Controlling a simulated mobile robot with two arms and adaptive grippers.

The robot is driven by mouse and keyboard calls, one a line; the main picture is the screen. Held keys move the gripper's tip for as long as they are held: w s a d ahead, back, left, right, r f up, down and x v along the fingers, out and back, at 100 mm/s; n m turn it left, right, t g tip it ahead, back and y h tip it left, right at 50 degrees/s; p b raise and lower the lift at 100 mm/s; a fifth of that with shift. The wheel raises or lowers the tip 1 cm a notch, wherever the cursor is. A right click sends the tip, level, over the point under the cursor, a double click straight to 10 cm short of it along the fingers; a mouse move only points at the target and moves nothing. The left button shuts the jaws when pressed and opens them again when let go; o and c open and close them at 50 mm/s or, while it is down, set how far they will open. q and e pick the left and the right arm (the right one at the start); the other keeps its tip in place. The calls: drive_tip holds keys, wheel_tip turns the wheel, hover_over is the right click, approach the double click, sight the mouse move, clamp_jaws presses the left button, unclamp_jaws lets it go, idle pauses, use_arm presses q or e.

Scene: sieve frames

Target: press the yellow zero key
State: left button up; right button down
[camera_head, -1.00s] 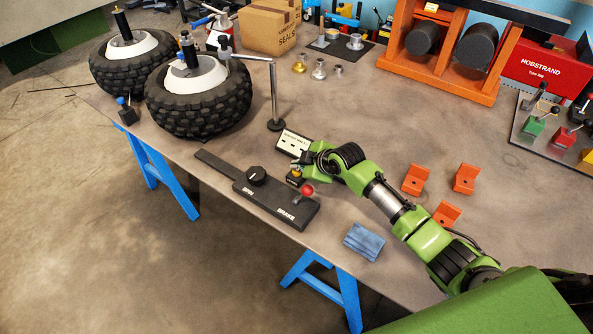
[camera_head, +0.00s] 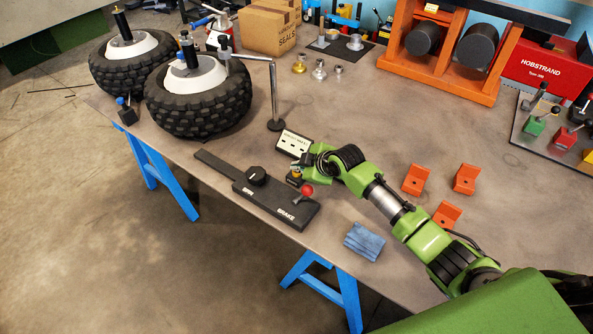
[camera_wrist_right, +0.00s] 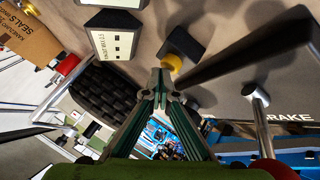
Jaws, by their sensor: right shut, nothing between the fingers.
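The yellow key (camera_head: 296,174) is a small round button on a black block beside the brake panel, partly covered by my gripper in the head view. In the right wrist view the yellow key (camera_wrist_right: 172,62) stands on its black block (camera_wrist_right: 184,44), just beyond my fingertips. My right gripper (camera_head: 304,168) is shut and empty, with its tips (camera_wrist_right: 161,76) very close to the key. I cannot tell whether they touch it. My left gripper is not in view.
A black panel (camera_head: 275,204) with a knob and red-topped brake lever (camera_head: 306,190) lies in front.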

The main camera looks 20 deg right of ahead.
drive_tip(key=shift+f, duration=0.35)
drive_tip(key=shift+r, duration=0.1)
idle(0.3)
drive_tip(key=shift+r+p, duration=0.9)
drive_tip(key=shift+r, duration=0.1)
wheel_tip(320, 180, up, 5)
drive_tip(key=p, duration=0.4)
drive_tip(key=shift+p, duration=0.4)
